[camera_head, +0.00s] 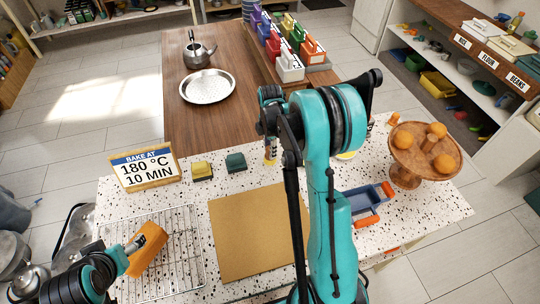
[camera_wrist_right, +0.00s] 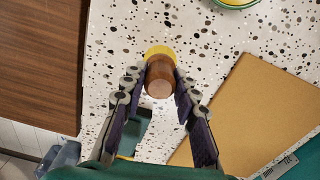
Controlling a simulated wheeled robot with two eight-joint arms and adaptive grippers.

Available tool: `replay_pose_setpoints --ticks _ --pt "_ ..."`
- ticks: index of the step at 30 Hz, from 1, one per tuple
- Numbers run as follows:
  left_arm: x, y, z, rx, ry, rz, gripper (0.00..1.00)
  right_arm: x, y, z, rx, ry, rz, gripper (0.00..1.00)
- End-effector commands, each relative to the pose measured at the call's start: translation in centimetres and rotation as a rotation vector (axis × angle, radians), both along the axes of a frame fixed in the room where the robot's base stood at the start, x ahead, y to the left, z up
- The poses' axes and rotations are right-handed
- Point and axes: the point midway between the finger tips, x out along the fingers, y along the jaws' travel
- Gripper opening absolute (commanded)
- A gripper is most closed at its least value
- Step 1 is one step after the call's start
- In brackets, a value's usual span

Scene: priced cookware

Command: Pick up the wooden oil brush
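The wooden oil brush (camera_wrist_right: 159,78) shows in the right wrist view as a short brown cylinder with a yellow part at its far end. It lies between the fingertips of my right gripper (camera_wrist_right: 160,80). The fingers look open, one on each side, with narrow gaps at the near end; contact at the tips is unclear. In the head view my right gripper (camera_head: 270,128) is above the counter's back edge, and part of the brush (camera_head: 270,155) shows below it. My left gripper (camera_head: 132,245) is over the wire rack, against an orange block (camera_head: 147,250); its grip is unclear.
A tan board (camera_head: 248,240) lies mid-counter. Yellow (camera_head: 202,171) and green (camera_head: 236,162) blocks and a baking sign (camera_head: 146,167) stand left of the brush. A blue tray (camera_head: 366,202) and a cake stand (camera_head: 428,158) with orange pieces are at the right.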

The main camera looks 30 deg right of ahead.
Motion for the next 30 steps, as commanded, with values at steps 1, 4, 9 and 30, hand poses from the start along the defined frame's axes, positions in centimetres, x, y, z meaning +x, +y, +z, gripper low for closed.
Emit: replay_pose_setpoints --ticks 1,4,9,30 --pt "0.0 0.0 0.0 0.0 0.0 0.0 0.75 0.0 0.0 0.0 0.0 0.0 0.0 0.08" --pt "0.0 0.0 0.0 0.0 0.0 0.0 0.75 0.0 0.0 0.0 0.0 0.0 0.0 0.0" --pt "0.0 0.0 0.0 0.0 0.0 0.0 0.75 0.0 0.0 0.0 0.0 0.0 0.0 0.0" --pt "0.0 0.0 2.2 0.0 0.0 0.0 0.75 -4.9 -2.5 7.5 0.0 0.0 -0.004 0.0"
